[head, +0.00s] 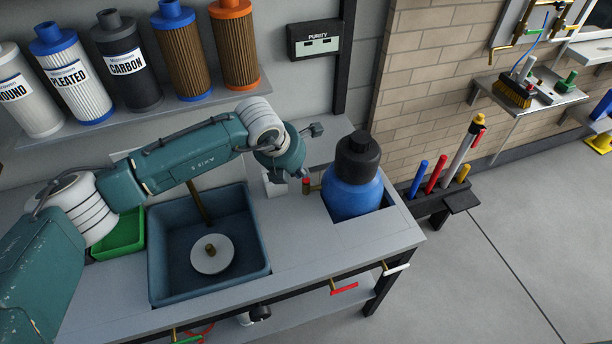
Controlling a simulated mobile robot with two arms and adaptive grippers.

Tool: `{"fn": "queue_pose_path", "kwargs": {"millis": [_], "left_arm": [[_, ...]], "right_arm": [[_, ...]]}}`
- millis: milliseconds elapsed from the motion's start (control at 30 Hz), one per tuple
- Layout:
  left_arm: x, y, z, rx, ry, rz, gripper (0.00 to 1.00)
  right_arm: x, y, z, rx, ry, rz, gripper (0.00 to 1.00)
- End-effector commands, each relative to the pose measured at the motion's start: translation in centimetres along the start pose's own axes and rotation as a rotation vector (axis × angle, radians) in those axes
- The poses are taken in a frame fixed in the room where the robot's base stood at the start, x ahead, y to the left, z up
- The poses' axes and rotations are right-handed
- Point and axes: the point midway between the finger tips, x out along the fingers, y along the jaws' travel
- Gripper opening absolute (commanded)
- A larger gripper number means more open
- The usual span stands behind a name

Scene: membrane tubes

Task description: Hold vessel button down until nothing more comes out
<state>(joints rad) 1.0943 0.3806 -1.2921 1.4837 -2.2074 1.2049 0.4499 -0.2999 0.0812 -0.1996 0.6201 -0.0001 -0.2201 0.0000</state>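A blue vessel (352,194) with a black cap stands upright in a cutout at the right of the bench. A small brass fitting with a red end (306,184) shows just left of the vessel; I cannot tell whether it is the vessel button. My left arm reaches over the blue sink from the left. My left gripper (301,171) is at the arm's end, close to the red-ended fitting and left of the vessel. Its fingers are mostly hidden by the wrist, so contact and opening cannot be told. My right gripper is not in view.
The blue sink (158,262) holds a white disc (212,254). A green tray (118,244) lies at its left. Filter cartridges (127,66) line the shelf above. A purity display (318,40) hangs on the wall. A red-handled valve (343,288) projects from the bench front.

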Motion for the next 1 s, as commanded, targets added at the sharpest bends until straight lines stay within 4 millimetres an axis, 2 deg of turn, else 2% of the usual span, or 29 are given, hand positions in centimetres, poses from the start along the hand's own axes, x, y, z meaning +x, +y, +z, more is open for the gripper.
{"fn": "queue_pose_path", "kwargs": {"millis": [400,1000], "left_arm": [[-2.5,0.0,0.1,0.001,0.000,0.000,0.00],[-2.7,0.0,0.0,0.001,0.000,0.000,0.00]], "right_arm": [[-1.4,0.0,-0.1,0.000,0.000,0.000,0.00],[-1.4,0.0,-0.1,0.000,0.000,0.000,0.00]]}}
